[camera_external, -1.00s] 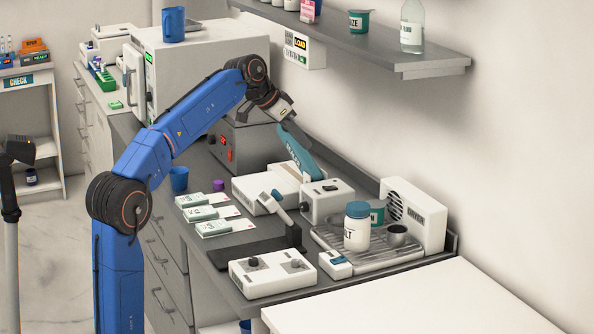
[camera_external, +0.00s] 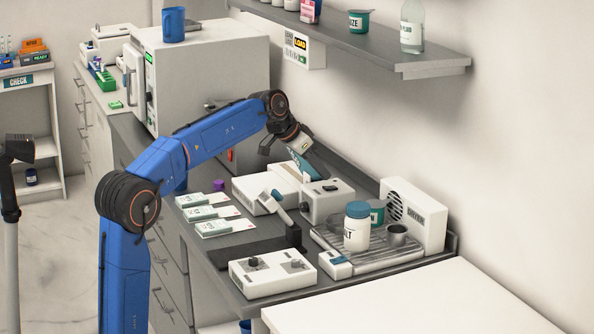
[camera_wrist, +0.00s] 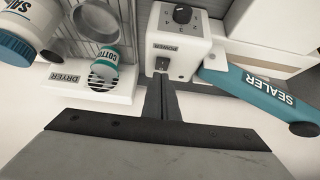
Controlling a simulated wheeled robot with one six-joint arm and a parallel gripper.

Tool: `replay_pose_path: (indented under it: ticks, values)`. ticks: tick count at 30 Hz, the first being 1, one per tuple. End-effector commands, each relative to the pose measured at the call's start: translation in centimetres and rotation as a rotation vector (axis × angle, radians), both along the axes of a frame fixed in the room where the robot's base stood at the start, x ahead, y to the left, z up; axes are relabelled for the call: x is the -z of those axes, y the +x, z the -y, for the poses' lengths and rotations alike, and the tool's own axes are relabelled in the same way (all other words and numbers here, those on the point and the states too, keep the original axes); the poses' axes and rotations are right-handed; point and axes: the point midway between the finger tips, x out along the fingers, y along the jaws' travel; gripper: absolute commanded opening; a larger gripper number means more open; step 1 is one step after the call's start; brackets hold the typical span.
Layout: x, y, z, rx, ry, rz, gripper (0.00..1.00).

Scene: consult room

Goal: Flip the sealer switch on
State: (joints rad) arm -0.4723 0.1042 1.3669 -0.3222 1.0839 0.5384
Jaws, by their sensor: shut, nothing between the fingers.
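The sealer has a white box (camera_external: 325,208) beside a low white body, with a teal arm (camera_wrist: 262,98) labelled SEALER. In the wrist view the box (camera_wrist: 198,50) carries a black dial and, near its edge, a small dark switch (camera_wrist: 162,64) under the label POWER. My gripper (camera_wrist: 160,82) is shut and empty, with its fingertips right at the switch's near side. I cannot tell whether they touch it or which way the switch is set.
A dryer (camera_external: 415,215) with a tray, a white jar (camera_external: 356,228) and a metal cup (camera_external: 397,234) stands right of the box. A white control box (camera_external: 272,275) and packets (camera_external: 215,213) lie in front. The wall is close behind my gripper.

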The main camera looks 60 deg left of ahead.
Motion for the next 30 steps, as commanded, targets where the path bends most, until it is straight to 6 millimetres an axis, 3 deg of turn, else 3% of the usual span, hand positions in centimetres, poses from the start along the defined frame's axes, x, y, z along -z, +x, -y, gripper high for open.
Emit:
replay_pose_path:
  ticks: [7,30]
  values:
    - [1.9,-0.2,0.0,-0.001,-0.001,-0.002,0.0]
    - [2.7,-0.5,0.0,-0.001,-0.001,0.0,0.0]
